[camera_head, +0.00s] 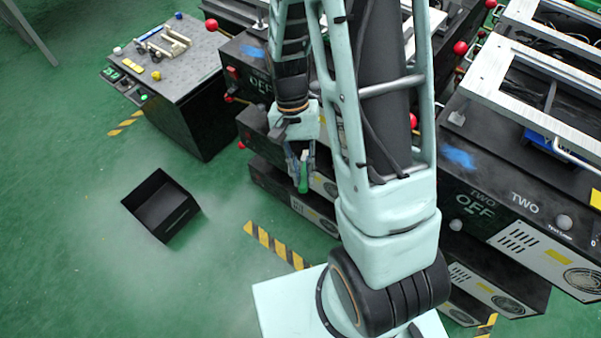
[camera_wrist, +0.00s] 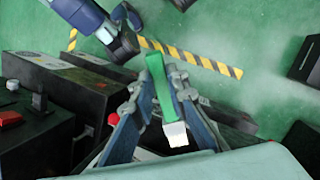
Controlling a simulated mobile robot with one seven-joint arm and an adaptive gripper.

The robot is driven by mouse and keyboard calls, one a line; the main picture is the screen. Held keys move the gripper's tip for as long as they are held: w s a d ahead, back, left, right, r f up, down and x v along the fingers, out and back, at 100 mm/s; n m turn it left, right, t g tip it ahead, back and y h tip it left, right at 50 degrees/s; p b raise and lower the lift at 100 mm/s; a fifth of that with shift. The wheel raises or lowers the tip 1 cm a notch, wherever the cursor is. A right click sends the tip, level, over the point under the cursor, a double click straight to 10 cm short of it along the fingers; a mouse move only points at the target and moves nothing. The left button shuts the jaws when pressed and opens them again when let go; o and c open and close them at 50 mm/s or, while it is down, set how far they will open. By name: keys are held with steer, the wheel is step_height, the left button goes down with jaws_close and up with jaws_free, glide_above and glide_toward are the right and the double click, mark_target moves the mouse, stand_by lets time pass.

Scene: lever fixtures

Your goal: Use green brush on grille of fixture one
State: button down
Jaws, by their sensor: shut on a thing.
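My gripper (camera_head: 301,153) hangs in front of the black fixture (camera_head: 258,90) left of centre in the head view. It is shut on the green brush (camera_head: 303,178), which points down from the fingers. In the wrist view, the green brush (camera_wrist: 158,85) sits between the two blue-grey fingers, and its white end (camera_wrist: 175,133) shows. The fixture carries an "OFF" label; its number is hidden by my arm. A pale lower panel (camera_head: 318,216) of this fixture shows just below the brush; I cannot tell whether the brush touches it. The grille is mostly hidden.
Fixture two (camera_head: 480,200) stands at the right, with a vented pale panel. A workbench (camera_head: 178,70) with tools stands at the back left. An open black bin (camera_head: 160,205) lies on the green floor.

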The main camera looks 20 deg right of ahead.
steer(key=shift+w+d, duration=0.8)
steer(key=shift+d, duration=0.35)
steer(key=shift+w+d, duration=0.8)
steer(key=shift+d, duration=0.3)
steer(key=shift+w+d, duration=0.4)
steer(key=shift+d, duration=0.15)
steer(key=shift+s, duration=0.1)
steer(key=shift+s+d, duration=2.95)
steer(key=shift+s, duration=1.05)
steer(key=shift+w+a+r+p, duration=0.8)
steer(key=shift+w+a+p, duration=0.9)
steer(key=shift+w+a, duration=1.85)
steer(key=s+d+r+p, duration=0.1)
steer(key=s+d, duration=0.3)
steer(key=d, duration=0.1)
steer(key=shift+s+d+r, duration=0.2)
steer(key=shift+r, duration=0.05)
